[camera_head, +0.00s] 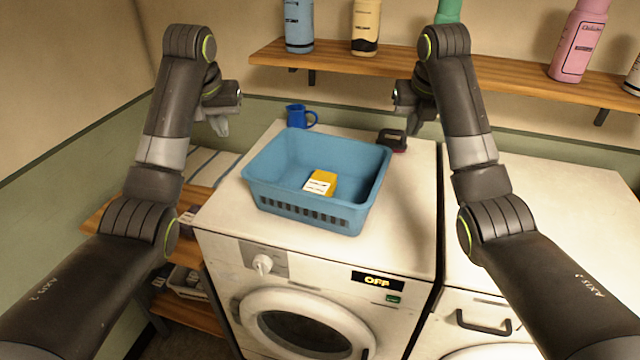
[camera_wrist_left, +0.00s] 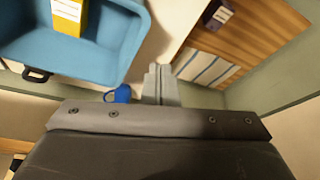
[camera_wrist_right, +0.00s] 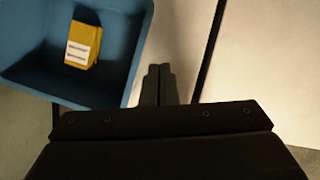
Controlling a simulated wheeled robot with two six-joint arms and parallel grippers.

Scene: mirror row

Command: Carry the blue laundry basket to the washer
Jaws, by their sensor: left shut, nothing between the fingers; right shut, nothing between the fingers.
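The blue laundry basket (camera_head: 318,219) stands upright on top of the white washer (camera_head: 225,220), with a yellow box (camera_head: 321,182) inside it. The basket also shows in the left wrist view (camera_wrist_left: 112,62) and in the right wrist view (camera_wrist_right: 128,50). My left gripper (camera_head: 219,124) is shut and empty, above and to the left of the basket's far left side. My right gripper (camera_head: 421,118) is shut and empty, to the right of the basket's far right corner. Neither gripper touches the basket. The washer's display reads OFF and its round door looks closed.
A blue mug (camera_head: 297,115) stands behind the basket. A dark object (camera_head: 392,139) lies by its far right corner. A wall shelf (camera_head: 390,70) with bottles runs above. A second white machine (camera_head: 560,205) stands right with a clear top. A wooden shelf (camera_head: 103,222) stands left.

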